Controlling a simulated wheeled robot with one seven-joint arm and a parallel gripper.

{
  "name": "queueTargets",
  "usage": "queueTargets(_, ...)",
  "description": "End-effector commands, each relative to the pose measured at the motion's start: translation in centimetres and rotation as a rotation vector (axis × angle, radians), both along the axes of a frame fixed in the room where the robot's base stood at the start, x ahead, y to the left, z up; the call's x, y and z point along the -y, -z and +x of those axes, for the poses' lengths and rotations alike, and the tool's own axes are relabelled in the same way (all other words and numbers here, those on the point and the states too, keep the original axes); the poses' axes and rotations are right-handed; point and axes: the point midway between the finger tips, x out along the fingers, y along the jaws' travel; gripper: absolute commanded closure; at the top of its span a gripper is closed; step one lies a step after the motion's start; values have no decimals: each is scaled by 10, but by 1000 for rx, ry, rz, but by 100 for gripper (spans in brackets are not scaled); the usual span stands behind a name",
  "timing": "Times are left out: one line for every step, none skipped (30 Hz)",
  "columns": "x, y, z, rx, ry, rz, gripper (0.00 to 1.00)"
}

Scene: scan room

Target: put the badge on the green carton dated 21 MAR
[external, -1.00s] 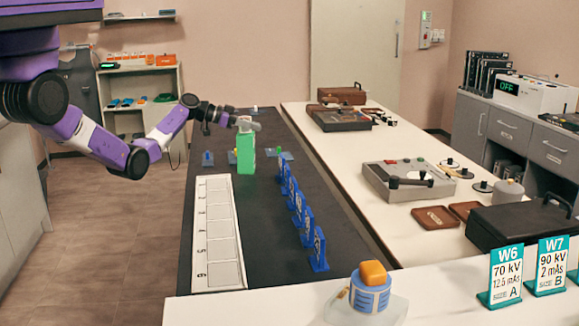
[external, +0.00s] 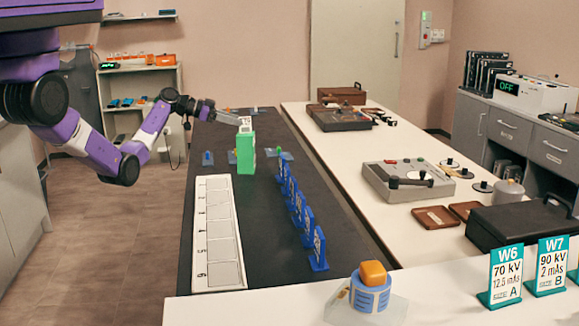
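A green carton (external: 246,155) stands upright on the dark bench top. A small pale piece with dark marks (external: 245,124) shows at its top; it may be the badge, but it is too small to read. My gripper (external: 237,119) reaches in from the left, its tip right by the carton's top. I cannot tell whether it touches the pale piece, or whether its fingers are open or shut. The date on the carton cannot be read from here.
A white numbered strip (external: 217,230) lies along the bench's left side. Several blue stands (external: 318,250) line its right side. The bench (external: 270,245) is bare between strip and stands.

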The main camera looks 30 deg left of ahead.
Motion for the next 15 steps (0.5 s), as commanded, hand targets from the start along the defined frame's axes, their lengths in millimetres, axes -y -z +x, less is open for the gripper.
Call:
queueTargets(-7, -3, -7, 2, -2, 0, 66)
queueTargets(-11, -5, -10, 2, -2, 0, 66)
queueTargets(-15, -7, -15, 3, -2, 1, 66)
queueTargets(-18, -9, -18, 2, -2, 0, 66)
queueTargets(-21, -10, -20, 2, -2, 0, 66)
queueTargets(-24, -12, -23, 2, -1, -1, 66)
queueTargets(-26, -13, -25, 1, -1, 0, 66)
queueTargets(-27, -14, -27, 1, 0, -1, 66)
queueTargets(-29, -15, -29, 1, -1, 0, 66)
queueTargets(-30, -16, -30, 1, -1, 0, 66)
queueTargets(-31, -16, -31, 1, 0, 0, 66)
queueTargets(-32, -17, -32, 1, 0, 0, 66)
queueTargets(-32, -17, -32, 1, 1, 0, 66)
queueTargets(-32, -17, -32, 0, 1, 0, 66)
queueTargets(-32, -17, -33, 0, 1, 0, 66)
